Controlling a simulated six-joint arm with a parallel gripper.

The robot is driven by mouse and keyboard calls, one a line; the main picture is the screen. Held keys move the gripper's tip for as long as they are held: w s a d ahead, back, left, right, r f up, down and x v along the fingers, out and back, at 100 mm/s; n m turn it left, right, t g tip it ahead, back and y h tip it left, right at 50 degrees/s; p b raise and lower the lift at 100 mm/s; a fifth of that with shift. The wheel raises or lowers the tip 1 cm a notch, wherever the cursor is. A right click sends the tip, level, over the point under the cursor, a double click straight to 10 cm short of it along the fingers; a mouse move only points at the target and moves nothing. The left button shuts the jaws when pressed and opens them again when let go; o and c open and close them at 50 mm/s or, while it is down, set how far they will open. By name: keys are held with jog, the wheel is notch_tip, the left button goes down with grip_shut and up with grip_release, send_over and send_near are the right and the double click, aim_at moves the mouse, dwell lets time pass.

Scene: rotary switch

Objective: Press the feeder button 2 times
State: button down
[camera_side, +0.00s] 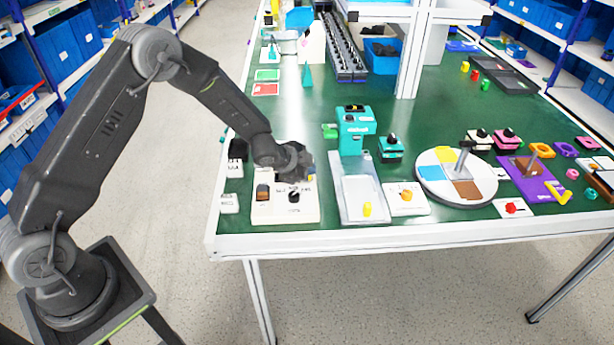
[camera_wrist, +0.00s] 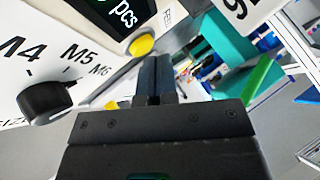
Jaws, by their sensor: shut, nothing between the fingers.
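A white feeder panel (camera_side: 285,212) stands at the near left of the green table, below my gripper (camera_side: 300,172). In the wrist view the panel has a display reading "pcs", a round yellow button (camera_wrist: 141,46), and a black rotary knob (camera_wrist: 48,100) beside the marks M4, M5 and M6. The knob also shows in the side view (camera_side: 293,196). My gripper (camera_wrist: 154,62) is shut and empty. Its fingertips lie very close to the yellow button; I cannot tell whether they touch it. In the side view my wrist hides most of the panel's back.
An orange-brown rocker switch (camera_side: 262,190) sits on the panel's left part. To the right stand a teal machine (camera_side: 352,130), a clear tray (camera_side: 350,185) with a yellow piece, and a white box with an orange knob (camera_side: 407,195). A turntable (camera_side: 430,185) lies farther right.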

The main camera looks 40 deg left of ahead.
jog(key=shift+f, duration=0.3)
jog(key=shift+r, duration=0.15)
dwell(0.5)
jog(key=shift+r, duration=0.7)
jog(key=shift+d+r, duration=0.1)
jog(key=shift+r, duration=2.4)
jog(key=shift+r, duration=0.15)
dwell(0.5)
jog(key=shift+r, duration=1.8)
